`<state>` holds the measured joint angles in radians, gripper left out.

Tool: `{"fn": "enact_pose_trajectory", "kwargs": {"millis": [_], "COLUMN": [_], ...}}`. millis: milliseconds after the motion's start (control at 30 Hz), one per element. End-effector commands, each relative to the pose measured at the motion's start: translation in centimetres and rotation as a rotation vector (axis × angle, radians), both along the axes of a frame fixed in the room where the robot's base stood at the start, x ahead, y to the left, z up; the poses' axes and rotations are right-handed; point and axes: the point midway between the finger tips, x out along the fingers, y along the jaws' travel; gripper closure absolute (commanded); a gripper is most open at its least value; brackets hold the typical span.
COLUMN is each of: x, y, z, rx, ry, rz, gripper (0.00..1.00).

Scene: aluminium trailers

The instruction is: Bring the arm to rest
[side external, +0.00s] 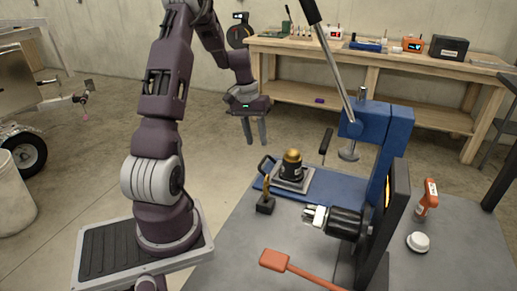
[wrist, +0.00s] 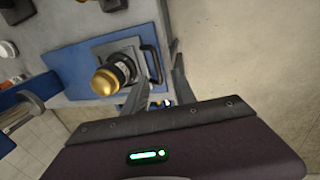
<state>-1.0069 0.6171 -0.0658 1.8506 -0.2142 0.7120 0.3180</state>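My gripper (side external: 256,143) hangs in the air with its fingers pointing down, behind and to the left of the blue press (side external: 385,130). Its two fingers are apart with nothing between them, and they also show apart in the wrist view (wrist: 160,66). My arm is raised and bent over at the top. A black cylinder with a gold dome (side external: 292,164) stands upright on a grey plate on the press's blue base. The wrist view shows this domed part (wrist: 107,80) to the left of my fingers, apart from them.
The grey work table (side external: 225,255) holds a red-orange paddle-like tool (side external: 275,260), a white round piece (side external: 418,242) and an orange device (side external: 428,198). A wooden bench (side external: 300,50) with tools stands behind. Bare floor lies behind my gripper.

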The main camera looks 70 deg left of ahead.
Motion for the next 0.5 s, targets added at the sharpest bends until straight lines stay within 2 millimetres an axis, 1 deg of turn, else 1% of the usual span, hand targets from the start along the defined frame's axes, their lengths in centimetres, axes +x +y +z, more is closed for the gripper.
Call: {"fn": "enact_pose_trajectory", "kwargs": {"millis": [100, 433, 467, 500], "x": [-0.1, 0.0, 0.1, 0.4], "y": [0.1, 0.0, -0.3, -1.0], "z": [0.5, 0.6, 0.8, 1.6], "rx": [0.0, 0.0, 0.004, 0.015], "ry": [0.0, 0.0, -0.001, -0.004], "rz": [0.0, -0.002, -0.008, -0.025], "gripper": [0.68, 0.68, 0.68, 0.68]}}
